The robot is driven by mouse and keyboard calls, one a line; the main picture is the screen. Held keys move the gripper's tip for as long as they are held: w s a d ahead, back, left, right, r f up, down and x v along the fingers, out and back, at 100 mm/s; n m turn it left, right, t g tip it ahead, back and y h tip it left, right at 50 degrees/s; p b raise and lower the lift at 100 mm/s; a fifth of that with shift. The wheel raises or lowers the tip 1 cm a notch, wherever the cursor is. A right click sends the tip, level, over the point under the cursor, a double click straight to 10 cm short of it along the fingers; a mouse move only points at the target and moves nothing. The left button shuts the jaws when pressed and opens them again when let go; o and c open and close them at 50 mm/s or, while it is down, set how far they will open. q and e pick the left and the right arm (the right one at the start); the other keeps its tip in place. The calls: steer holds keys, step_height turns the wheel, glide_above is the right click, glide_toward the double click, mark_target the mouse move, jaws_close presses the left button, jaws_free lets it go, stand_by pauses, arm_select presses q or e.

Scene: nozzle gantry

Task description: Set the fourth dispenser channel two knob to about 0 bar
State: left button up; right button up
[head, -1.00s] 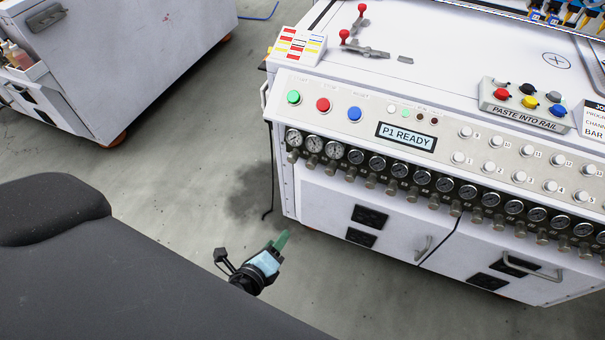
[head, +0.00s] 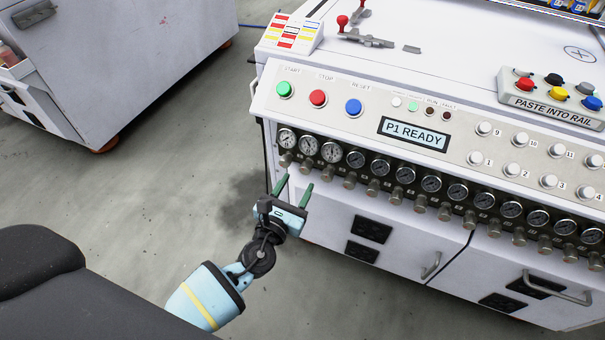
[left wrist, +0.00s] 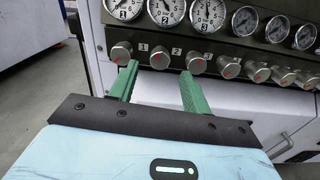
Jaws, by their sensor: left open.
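A row of silver regulator knobs (head: 373,188) runs along the cabinet front below a row of round gauges (head: 431,184). In the left wrist view the leftmost knobs (left wrist: 160,59) show red marks and small labels 1, 2 and 3. Which knob belongs to the fourth dispenser channel two I cannot tell, as its label is not readable. My left gripper (head: 294,186) is open and empty, its green fingers pointing up below the left end of the row. My right gripper is not in view.
Above are start, stop and reset buttons, a display (head: 414,134) reading P1 READY, and numbered white buttons. Grey floor lies open to the left, with another cabinet (head: 100,70) beyond.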

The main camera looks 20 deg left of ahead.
mark_target(304, 172)
arm_select(q)
steer(key=shift+w+b, duration=0.35)
steer(key=shift+w, duration=2)
steer(key=c, duration=1)
